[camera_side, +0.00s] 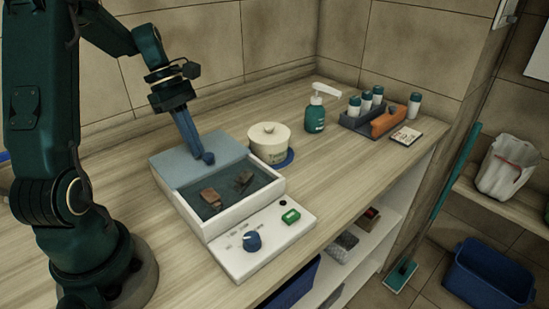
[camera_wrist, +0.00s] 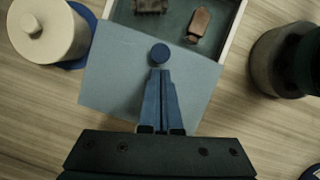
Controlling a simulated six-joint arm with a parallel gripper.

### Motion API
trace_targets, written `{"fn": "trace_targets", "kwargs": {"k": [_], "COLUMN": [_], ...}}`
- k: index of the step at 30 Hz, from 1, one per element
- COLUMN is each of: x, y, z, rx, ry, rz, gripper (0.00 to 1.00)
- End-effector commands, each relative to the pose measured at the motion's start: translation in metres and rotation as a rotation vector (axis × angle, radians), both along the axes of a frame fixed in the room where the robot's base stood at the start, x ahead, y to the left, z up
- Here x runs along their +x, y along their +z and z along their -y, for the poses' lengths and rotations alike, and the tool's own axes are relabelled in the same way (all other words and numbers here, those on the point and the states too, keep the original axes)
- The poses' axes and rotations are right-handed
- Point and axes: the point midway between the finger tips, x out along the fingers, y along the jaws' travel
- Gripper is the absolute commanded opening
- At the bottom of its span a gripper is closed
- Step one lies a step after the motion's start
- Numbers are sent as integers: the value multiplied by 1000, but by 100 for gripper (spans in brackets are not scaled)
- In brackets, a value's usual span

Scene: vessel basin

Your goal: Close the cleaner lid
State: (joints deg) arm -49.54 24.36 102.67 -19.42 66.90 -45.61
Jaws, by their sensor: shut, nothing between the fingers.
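The cleaner (camera_side: 232,216) is a white box with an open basin and a control panel with a blue dial. Its blue-grey lid (camera_side: 176,171) is at the back end, leaving most of the basin uncovered; I cannot tell its exact tilt. It also shows in the wrist view (camera_wrist: 110,75). A round blue knob (camera_wrist: 161,54) is on the lid. My gripper (camera_side: 203,152) is shut and empty, with its fingertips right at the knob; in the wrist view the tips (camera_wrist: 160,72) are just below it. Whether they touch the knob is unclear.
Two brown pieces (camera_side: 211,199) (camera_side: 243,181) lie in the basin. A cream lidded pot (camera_side: 268,144) on a blue coaster stands close to the cleaner. A pump bottle (camera_side: 315,117) and a bottle caddy (camera_side: 366,125) are farther right. The counter's front right is clear.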

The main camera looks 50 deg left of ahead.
Motion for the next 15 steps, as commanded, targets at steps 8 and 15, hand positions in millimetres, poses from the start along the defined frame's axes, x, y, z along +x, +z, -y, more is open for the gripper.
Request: {"fn": "trace_targets", "kwargs": {"k": [8,15], "x": [0,0], "y": [0,1], "z": [8,58], "rx": [-1,-1], "ry": [-4,-10], "rz": [0,0], "gripper": [0,0]}}
